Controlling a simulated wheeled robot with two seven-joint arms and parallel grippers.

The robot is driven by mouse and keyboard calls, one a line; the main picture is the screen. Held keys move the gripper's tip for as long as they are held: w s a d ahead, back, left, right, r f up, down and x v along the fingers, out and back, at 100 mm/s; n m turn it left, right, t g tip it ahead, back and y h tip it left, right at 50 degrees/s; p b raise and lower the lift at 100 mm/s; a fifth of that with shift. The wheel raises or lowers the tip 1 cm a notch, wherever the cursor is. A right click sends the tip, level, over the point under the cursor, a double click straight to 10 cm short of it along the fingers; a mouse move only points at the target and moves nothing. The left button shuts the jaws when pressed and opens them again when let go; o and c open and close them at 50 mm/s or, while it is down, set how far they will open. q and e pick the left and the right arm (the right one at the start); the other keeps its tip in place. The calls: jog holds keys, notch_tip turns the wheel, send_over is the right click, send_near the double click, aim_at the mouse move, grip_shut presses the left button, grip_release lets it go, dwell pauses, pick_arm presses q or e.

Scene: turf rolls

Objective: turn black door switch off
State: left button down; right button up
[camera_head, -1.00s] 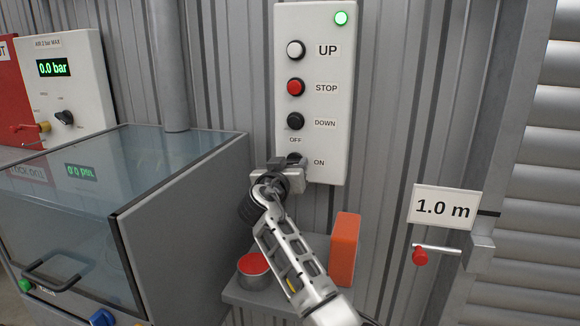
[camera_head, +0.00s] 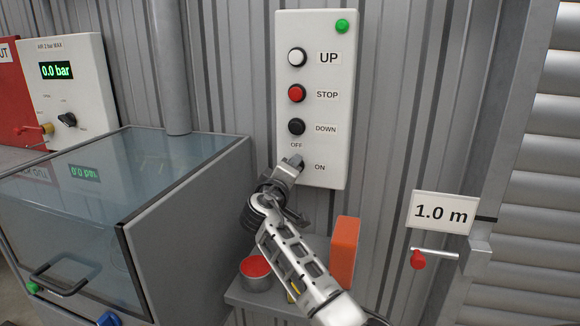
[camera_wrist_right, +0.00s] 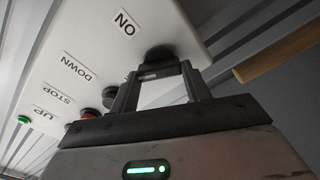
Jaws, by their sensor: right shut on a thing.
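The black door switch is the lowest control on the white panel (camera_head: 335,100), between the OFF label (camera_head: 296,145) above and the ON label (camera_head: 320,168) at its right. In the head view my right gripper (camera_head: 294,164) covers most of it. In the right wrist view the switch (camera_wrist_right: 158,54) is a black knob between the fingertips. My right gripper is shut on it, with the jaws tilted. The knob's pointer is hidden. The green lamp (camera_head: 342,26) at the panel's top looks plain green, without a bright glow. My left gripper is not in view.
Above the switch are the DOWN (camera_head: 296,127), STOP (camera_head: 296,93) and UP (camera_head: 297,57) buttons. Below, a small shelf holds a red-topped tin (camera_head: 256,272) and an orange block (camera_head: 345,250). A glass-fronted cabinet (camera_head: 190,215) stands at the left, and a red-handled lever (camera_head: 418,259) is at the right.

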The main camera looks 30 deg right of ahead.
jog(key=n+p, duration=0.2)
jog(key=n, duration=0.3)
jog(key=shift+f+p, duration=0.2)
jog(key=shift+p, duration=0.1)
jog(key=shift+n, duration=0.3)
jog(key=o, duration=1)
jog(key=b+v, duration=0.2)
jog(key=v, duration=1.4)
